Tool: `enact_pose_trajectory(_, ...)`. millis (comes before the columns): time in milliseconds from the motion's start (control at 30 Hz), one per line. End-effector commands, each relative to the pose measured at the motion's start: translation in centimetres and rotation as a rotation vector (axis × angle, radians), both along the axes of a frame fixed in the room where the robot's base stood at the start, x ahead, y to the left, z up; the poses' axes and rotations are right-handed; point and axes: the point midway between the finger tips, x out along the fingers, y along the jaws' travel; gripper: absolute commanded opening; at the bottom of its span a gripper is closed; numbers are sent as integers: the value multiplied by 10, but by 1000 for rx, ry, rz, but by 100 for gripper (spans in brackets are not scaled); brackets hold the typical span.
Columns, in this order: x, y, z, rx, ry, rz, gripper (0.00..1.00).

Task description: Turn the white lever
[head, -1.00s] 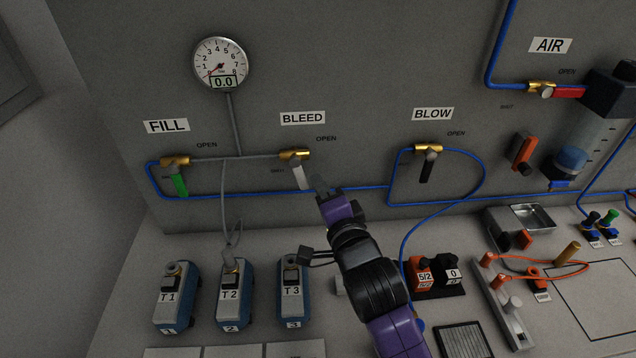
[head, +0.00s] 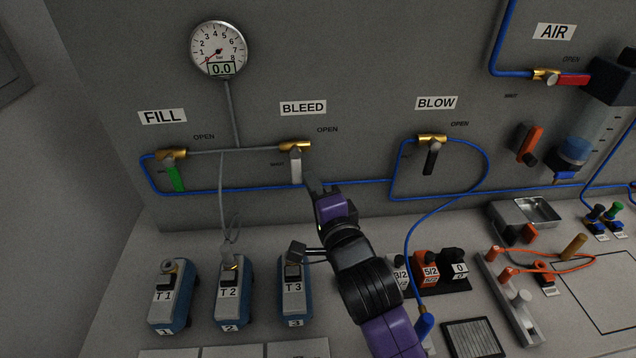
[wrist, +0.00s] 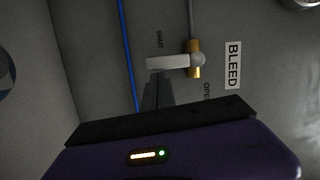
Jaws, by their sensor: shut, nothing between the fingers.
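The white lever (head: 296,168) hangs down from the brass BLEED valve (head: 295,147) on the grey panel. In the wrist view the white lever (wrist: 168,62) lies across the picture, to the left of the brass valve body (wrist: 194,60). It stands at about a right angle to the grey pipe. My gripper (head: 311,183) is shut and empty, its tips just right of the lever's lower end. In the wrist view the shut fingertips (wrist: 157,92) are just below the lever's free end. I cannot tell whether they touch it.
The green FILL lever (head: 175,178) is left and the black BLOW lever (head: 430,163) right. A blue hose (head: 232,190) runs behind the lever ends. The gauge (head: 218,48) reads 0.0. Blue T3 unit (head: 294,293) and the valve blocks (head: 428,270) stand on the bench below.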

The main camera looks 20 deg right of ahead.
Motion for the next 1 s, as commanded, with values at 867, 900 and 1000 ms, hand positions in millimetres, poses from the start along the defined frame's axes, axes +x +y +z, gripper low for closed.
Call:
enact_pose_trajectory(867, -75, 5, 1, 1, 1, 0, 0)
enact_pose_trajectory(900, -77, 5, 2, 1, 1, 0, 0)
enact_pose_trajectory(1000, -78, 5, 2, 0, 1, 0, 0)
